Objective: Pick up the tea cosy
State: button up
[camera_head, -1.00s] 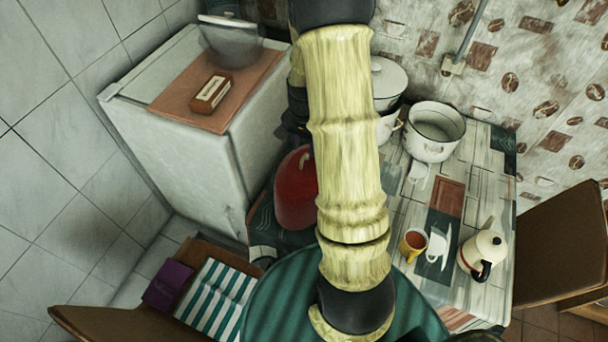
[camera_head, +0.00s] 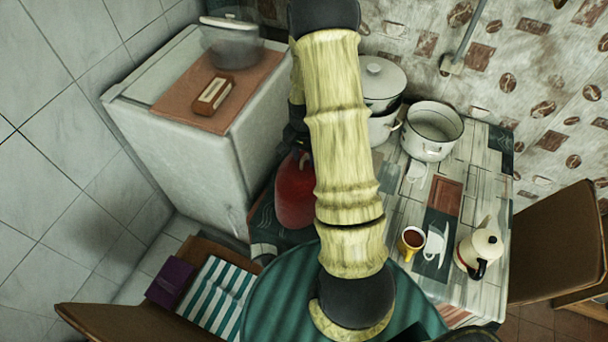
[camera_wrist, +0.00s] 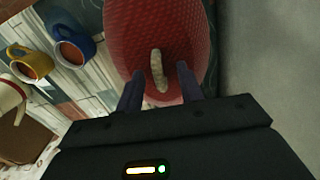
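The tea cosy (camera_head: 295,192) looks like the red, dome-shaped thing on the table, left of my arm in the head view. In the wrist view the red knitted cosy (camera_wrist: 120,30) fills the upper middle, with a pale beige loop (camera_wrist: 158,70) on top. My gripper (camera_wrist: 160,72) is open, with one dark finger on each side of the loop. I cannot tell whether the fingers touch the cosy. In the head view my arm hides part of the cosy's right side, and the fingers cannot be made out.
A yellow cup (camera_head: 411,241), a white pot with a spout (camera_head: 482,250), an open enamel pot (camera_head: 432,130) and a lidded one (camera_head: 380,85) stand on the table. The wrist view also shows a blue mug (camera_wrist: 68,42). A white cabinet (camera_head: 190,150) stands left of the cosy.

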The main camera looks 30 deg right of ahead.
jog(key=shift+c, duration=0.3)
grip_shut()
jog(key=shift+w, duration=0.1)
jog(key=shift+d+r, duration=0.1)
jog(key=shift+r, duration=0.5)
notch_tip(320, 180, up, 9)
jog(key=b, duration=0.2)
jog(key=shift+f, duration=0.1)
dwell(0.3)
